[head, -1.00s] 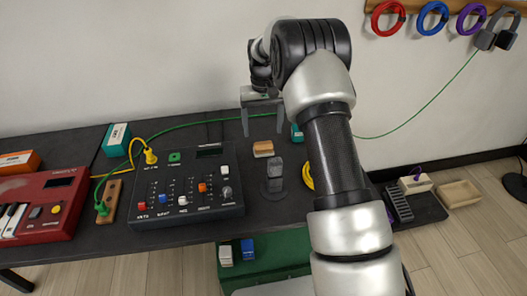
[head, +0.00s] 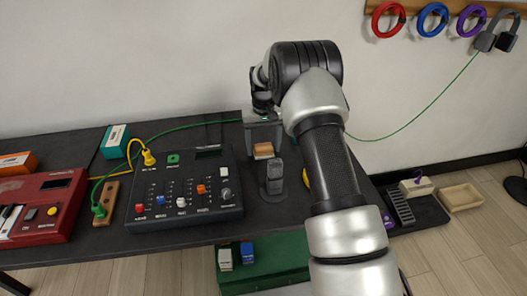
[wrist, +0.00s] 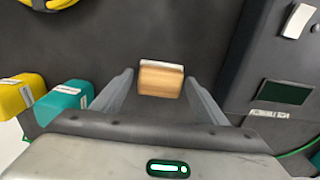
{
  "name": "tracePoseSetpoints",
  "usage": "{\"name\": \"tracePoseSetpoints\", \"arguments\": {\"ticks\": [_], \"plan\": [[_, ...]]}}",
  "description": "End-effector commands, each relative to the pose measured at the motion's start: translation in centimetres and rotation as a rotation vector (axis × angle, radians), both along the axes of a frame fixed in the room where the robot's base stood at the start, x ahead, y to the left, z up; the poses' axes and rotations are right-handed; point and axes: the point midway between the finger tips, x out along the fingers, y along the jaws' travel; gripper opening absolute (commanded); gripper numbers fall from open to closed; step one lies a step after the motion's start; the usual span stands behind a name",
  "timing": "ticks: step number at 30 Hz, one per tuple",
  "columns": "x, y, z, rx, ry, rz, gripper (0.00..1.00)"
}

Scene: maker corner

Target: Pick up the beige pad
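The beige pad (head: 263,151) is a small block with a pale top and a tan-brown side. In the wrist view the pad (wrist: 160,79) sits centred ahead, between the two finger lines. My gripper (head: 264,137) is open, just above and behind the pad in the head view. In the wrist view its fingers (wrist: 159,76) are spread on both sides of the pad, with gaps left and right. I cannot tell the exact height left between fingertips and pad.
A dark mixer box (head: 184,190) stands left of the pad, and a grey upright piece on a round base (head: 274,180) stands close in front. In the wrist view, teal (wrist: 62,102) and yellow (wrist: 20,94) blocks lie left; a yellow ring (wrist: 40,3) is beyond.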

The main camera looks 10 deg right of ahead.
Motion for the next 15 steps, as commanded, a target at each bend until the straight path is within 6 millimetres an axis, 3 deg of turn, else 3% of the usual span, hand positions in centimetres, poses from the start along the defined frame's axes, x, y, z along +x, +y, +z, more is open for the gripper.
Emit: {"name": "tracePoseSetpoints", "arguments": {"ticks": [1, 6, 15], "plan": [[0.01, 0.00, 0.02, 0.000, 0.000, 0.000, 0.58], [0.01, -0.01, 0.03, 0.000, 0.000, 0.000, 0.32], [0.08, -0.01, 0.82, 0.000, -0.003, 0.000, 0.32]]}}
